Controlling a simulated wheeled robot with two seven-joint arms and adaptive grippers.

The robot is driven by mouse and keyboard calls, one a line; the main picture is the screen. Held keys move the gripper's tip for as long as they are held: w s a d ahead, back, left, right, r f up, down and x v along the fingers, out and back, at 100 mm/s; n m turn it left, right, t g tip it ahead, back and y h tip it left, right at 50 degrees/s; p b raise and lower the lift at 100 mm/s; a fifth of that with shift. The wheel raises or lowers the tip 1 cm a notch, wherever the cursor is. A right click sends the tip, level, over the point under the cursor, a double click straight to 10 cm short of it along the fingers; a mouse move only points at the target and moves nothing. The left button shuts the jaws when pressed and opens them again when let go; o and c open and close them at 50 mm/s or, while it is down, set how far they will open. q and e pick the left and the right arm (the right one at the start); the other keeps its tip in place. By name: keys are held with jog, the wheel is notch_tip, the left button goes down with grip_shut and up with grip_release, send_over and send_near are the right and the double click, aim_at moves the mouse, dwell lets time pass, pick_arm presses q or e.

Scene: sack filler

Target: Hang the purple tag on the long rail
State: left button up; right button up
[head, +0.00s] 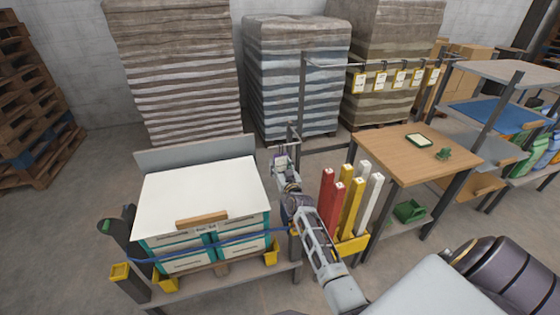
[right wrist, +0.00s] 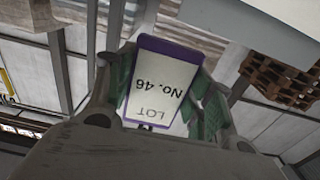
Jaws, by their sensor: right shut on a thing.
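The purple tag (right wrist: 160,85) is a white card with a purple edge, printed "LOT No. 46", and reads upside down in the right wrist view. My right gripper (right wrist: 163,92) is shut on it, with a green-padded finger at each side. In the head view my right gripper (head: 283,153) is beyond the white-topped bench, near a short dark post; the tag is too small to make out there. The long rail (head: 336,66) runs across the back right from a tall post, with several yellow-edged tags (head: 398,80) hanging along it. My left gripper is not in view.
A wooden table (head: 415,150) is farther right. Tall wrapped stacks (head: 295,75) stand behind.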

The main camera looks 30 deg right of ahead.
jog(key=shift+r, duration=0.15)
jog(key=shift+r+p, duration=1.25)
jog(key=shift+p, duration=0.1)
jog(key=shift+p+v, duration=1.65)
jog(key=shift+v, duration=0.8)
send_near(281, 161)
jog(key=shift+w+d+p, duration=0.1)
jog(key=shift+w+p, duration=0.1)
jog(key=shift+p, duration=0.15)
jog(key=shift+r, duration=0.15)
